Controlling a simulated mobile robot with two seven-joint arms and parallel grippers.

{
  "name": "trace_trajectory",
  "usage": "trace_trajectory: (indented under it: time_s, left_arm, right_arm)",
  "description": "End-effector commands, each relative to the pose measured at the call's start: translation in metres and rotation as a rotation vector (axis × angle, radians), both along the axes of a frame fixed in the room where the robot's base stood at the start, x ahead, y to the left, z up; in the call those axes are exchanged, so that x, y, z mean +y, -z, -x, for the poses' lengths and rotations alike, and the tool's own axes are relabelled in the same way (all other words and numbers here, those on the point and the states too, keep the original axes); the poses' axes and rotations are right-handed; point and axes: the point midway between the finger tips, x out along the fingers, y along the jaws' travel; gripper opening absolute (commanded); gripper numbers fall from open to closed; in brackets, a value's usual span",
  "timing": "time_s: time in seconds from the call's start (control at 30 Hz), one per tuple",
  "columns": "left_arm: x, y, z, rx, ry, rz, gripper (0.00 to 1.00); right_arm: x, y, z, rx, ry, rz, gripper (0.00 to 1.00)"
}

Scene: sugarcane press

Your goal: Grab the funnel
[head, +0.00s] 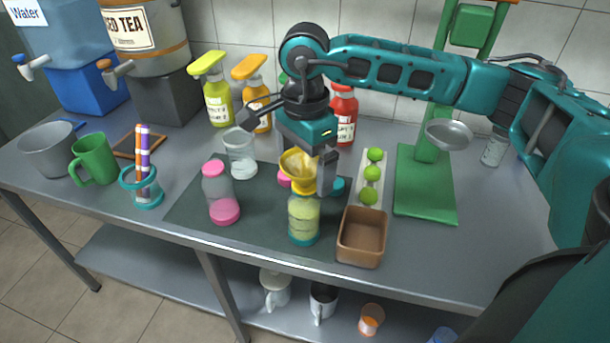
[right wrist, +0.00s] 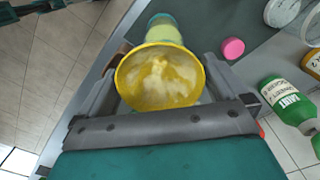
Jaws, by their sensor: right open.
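The yellow funnel (head: 299,172) sits upright on top of a jar (head: 304,220) with pale yellow-green contents and a teal base. My right gripper (head: 308,160) is at the funnel from above, jaws open, with one finger to its right in the head view. In the right wrist view the funnel's wide mouth (right wrist: 160,80) lies between the two spread fingers (right wrist: 165,60), and its inside looks mottled pale yellow. The jar (right wrist: 163,30) shows beyond it. Whether a finger touches the funnel is unclear. My left gripper is out of view.
A pink-lidded bottle (head: 219,195) and a clear cup (head: 240,153) stand left of the jar. A brown box (head: 362,237) and a tray of limes (head: 372,178) are close on the right. The green press (head: 425,185) stands farther right.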

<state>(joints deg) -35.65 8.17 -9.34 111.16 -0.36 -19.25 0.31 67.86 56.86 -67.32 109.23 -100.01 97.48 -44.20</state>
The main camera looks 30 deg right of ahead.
Motion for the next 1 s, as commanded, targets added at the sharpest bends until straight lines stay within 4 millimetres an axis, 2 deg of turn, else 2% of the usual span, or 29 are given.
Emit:
trace_trajectory:
  time_s: [0.17, 0.63, 0.87, 1.0]
  left_arm:
    - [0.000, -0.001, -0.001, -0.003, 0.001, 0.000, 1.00]
    - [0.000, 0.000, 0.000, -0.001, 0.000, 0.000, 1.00]
    - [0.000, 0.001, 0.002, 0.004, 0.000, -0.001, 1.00]
    - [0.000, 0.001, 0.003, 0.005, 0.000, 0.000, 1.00]
  right_arm:
    - [0.000, 0.000, 0.000, 0.000, 0.001, 0.000, 0.98]
    - [0.000, -0.001, 0.000, -0.001, 0.001, 0.000, 0.54]
    - [0.000, -0.003, -0.001, -0.002, 0.000, 0.000, 0.54]
    - [0.000, -0.012, -0.001, -0.005, 0.000, -0.001, 0.54]
